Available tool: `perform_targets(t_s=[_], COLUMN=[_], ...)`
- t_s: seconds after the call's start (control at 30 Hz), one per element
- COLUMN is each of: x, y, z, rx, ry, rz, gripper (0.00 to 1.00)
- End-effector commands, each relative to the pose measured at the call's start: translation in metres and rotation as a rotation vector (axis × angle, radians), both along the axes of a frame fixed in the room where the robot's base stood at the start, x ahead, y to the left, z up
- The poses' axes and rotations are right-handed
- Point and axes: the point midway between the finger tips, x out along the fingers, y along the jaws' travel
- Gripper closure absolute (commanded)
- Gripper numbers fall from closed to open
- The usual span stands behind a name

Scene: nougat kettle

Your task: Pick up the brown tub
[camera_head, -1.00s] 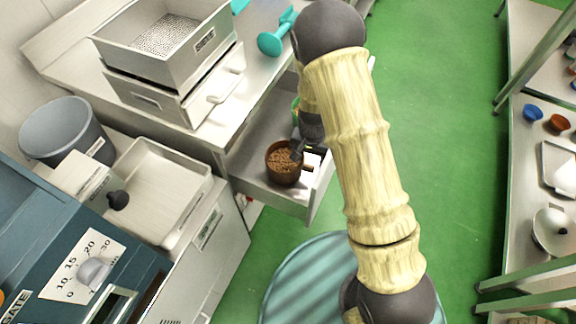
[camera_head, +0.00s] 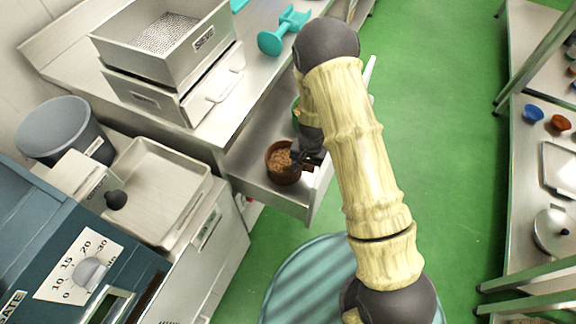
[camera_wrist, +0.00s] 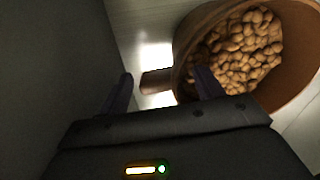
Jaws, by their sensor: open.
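The brown tub (camera_head: 283,176), full of tan nuts, stands upright in an open metal drawer. My gripper (camera_head: 312,160) is at the tub's right side, down in the drawer. In the wrist view the tub (camera_wrist: 185,45) fills the upper right, and its short brown handle (camera_wrist: 156,81) sticks out to the left. My gripper (camera_wrist: 162,88) is open there, with the handle showing between its fingertips. The right finger overlaps the tub's wall in the picture; I cannot tell whether they touch. In the head view my gripper hides the handle.
The drawer (camera_head: 250,180) has walls close around the tub. A green container (camera_head: 296,113) is behind it, partly hidden by my arm. A metal sieve box (camera_head: 165,45) and a teal tool (camera_head: 284,32) are on the counter above. Green floor (camera_head: 430,150) is clear at right.

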Motion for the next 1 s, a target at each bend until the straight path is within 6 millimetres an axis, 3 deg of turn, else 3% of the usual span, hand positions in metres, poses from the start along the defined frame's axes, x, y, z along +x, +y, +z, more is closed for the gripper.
perform_targets(t_s=[0.03,0.33,0.73,1.0], x=[0.0,0.0,0.0,0.001], y=[0.0,0.0,0.0,-0.001], z=[0.0,0.0,0.006,0.037], rx=[0.0,0.0,0.001,0.001], ry=[0.0,0.0,-0.001,-0.001], rz=[0.0,0.0,-0.001,-0.004], gripper=[0.4,0.99,1.0,1.0])
